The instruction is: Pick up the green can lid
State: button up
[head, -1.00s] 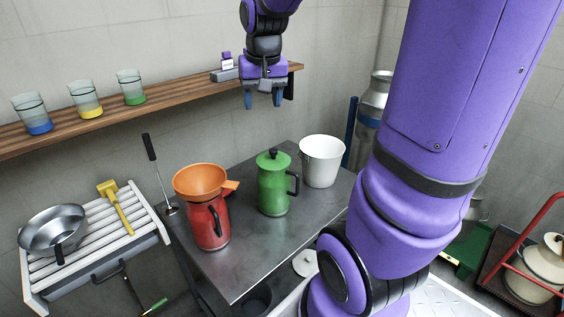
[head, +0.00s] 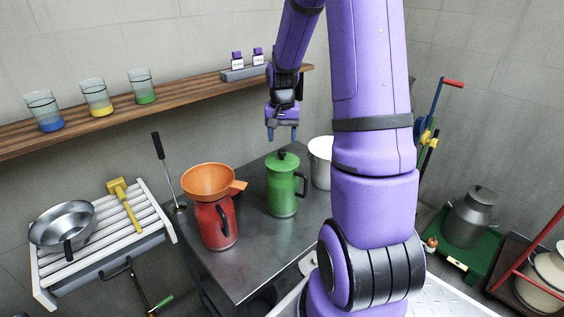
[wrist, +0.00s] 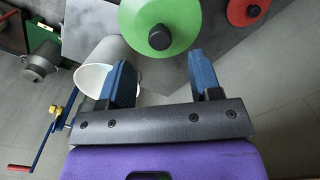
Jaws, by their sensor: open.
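The green can lid (head: 282,160) sits on top of the green can (head: 283,191), with a dark knob at its centre. The can stands upright on the dark metal table, its handle to the right. My gripper (head: 283,135) is open and empty, pointing down just above the lid's knob in the head view. In the wrist view the green lid (wrist: 160,24) and its black knob lie at the top, ahead of the two blue fingers of my gripper (wrist: 160,80), apart from them.
A red can (head: 215,224) with an orange funnel (head: 208,182) stands left of the green can. A white bucket (head: 320,162) stands close on the right, partly behind my arm. A wooden shelf (head: 190,105) with glasses and small bottles runs along the wall behind. The table front is clear.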

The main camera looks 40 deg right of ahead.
aim_at(282, 151)
jog(key=shift+f, duration=2.95)
jog(key=c, duration=1)
